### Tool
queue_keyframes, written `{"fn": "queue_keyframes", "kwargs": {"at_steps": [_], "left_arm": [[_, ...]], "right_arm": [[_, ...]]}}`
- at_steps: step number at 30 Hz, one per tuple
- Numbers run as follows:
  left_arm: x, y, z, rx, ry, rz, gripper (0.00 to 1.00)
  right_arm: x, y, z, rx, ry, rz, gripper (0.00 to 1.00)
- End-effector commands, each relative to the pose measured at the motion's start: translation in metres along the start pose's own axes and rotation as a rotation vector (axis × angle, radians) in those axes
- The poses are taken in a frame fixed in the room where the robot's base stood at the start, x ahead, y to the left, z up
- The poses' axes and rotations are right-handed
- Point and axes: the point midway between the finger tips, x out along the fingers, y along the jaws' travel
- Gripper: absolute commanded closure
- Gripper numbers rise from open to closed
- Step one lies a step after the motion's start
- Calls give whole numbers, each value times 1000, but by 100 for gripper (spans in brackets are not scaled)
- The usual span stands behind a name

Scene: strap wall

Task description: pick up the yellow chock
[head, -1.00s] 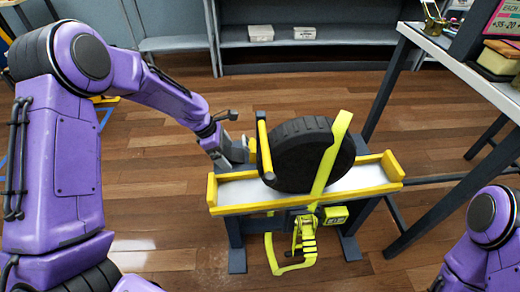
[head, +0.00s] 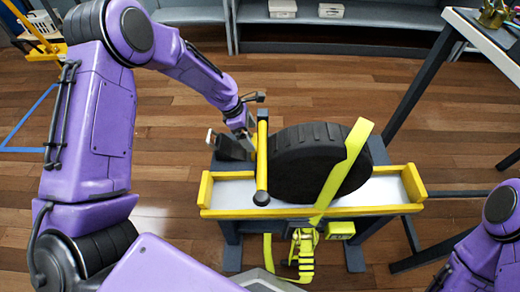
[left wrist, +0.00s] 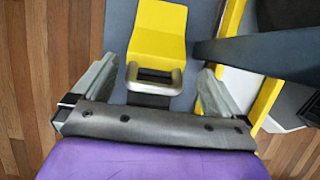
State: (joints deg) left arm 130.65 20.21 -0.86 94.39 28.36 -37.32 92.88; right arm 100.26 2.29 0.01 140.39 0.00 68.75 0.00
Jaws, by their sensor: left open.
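The yellow chock (left wrist: 158,32) shows in the left wrist view, lying on a dark grey surface, with a grey metal loop at its near end. My left gripper (left wrist: 160,78) is open, with one finger on each side of the loop, apart from it. Whether it is at the loop's height is unclear. In the head view my left gripper (head: 238,132) is at the left end of the tyre stand, behind a yellow upright post. The chock is mostly hidden there. My right gripper is out of view; only part of that arm shows at lower right.
A black tyre (head: 300,165) stands in a yellow-edged tray (head: 232,192), with a yellow strap (head: 340,172) over it. A yellow post (head: 262,160) rises close to my left gripper. A dark bar (left wrist: 262,48) crosses the wrist view. A table (head: 465,25) stands at right.

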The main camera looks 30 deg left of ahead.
Motion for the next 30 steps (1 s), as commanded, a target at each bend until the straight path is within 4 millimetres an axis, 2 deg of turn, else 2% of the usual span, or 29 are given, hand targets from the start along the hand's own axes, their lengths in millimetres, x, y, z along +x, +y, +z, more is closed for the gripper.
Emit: {"fn": "queue_keyframes", "kwargs": {"at_steps": [9,16,17,21,22,30], "left_arm": [[49,3,-2,-1,1,0,0],[51,4,-1,-3,0,3,0],[51,4,-1,-3,0,3,6],[51,4,-2,-4,0,3,52],[51,4,-2,-4,0,3,56],[48,4,0,-3,-1,4,56]], "right_arm": [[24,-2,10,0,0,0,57],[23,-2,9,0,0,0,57],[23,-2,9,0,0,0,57],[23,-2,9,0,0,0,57],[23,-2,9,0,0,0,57],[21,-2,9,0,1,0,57]]}}
